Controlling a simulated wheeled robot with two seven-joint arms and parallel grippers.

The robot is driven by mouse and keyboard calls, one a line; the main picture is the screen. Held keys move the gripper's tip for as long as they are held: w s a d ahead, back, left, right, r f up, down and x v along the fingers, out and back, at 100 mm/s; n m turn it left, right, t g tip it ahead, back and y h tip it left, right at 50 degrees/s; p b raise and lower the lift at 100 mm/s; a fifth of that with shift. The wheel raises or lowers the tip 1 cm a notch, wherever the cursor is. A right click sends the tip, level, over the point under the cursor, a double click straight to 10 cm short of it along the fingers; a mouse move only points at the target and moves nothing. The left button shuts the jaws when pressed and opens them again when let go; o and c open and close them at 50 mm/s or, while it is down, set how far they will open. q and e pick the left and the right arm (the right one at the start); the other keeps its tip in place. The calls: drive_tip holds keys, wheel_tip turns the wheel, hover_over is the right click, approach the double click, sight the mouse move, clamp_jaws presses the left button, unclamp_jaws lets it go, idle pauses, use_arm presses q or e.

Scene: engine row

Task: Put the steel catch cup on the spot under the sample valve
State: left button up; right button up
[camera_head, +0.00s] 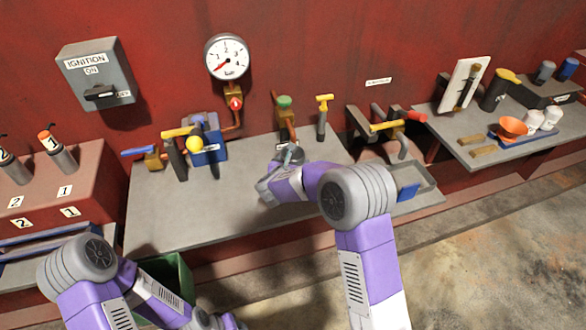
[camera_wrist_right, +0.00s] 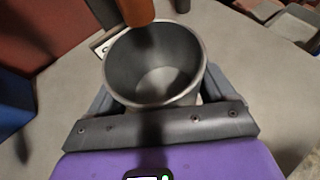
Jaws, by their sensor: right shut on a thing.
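The steel catch cup (camera_wrist_right: 152,68) is a grey, open-topped, empty cup, held between the jaws of my right gripper (camera_wrist_right: 160,104) in the right wrist view. In the head view my right gripper (camera_head: 283,166) is over the grey bench, and the cup (camera_head: 293,154) shows only in part. A brass valve with a green knob (camera_head: 284,102) stands just behind it on the wall. A brown-orange spout (camera_wrist_right: 136,10) overlaps the far rim of the cup in the wrist view. The spot itself is hidden. My left arm is low at the left; its gripper end (camera_head: 228,321) is at the bottom edge.
The grey bench (camera_head: 160,215) has free room left of my right gripper. A blue box (camera_head: 208,158) and handled valves stand at its back left, a yellow-handled valve (camera_head: 323,115) behind right. A grey tray (camera_head: 425,180) lies at the right end.

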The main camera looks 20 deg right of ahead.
drive_tip(key=shift+w+d, duration=0.25)
drive_tip(key=shift+w, duration=0.1)
drive_tip(key=shift+f+b, duration=0.55)
drive_tip(key=shift+f, duration=1.2)
drive_tip(key=shift+f+b, duration=0.2)
drive_tip(key=shift+b, duration=0.1)
drive_tip(key=o, duration=0.9)
drive_tip(key=shift+o, duration=0.2)
drive_tip(key=shift+r, duration=0.15)
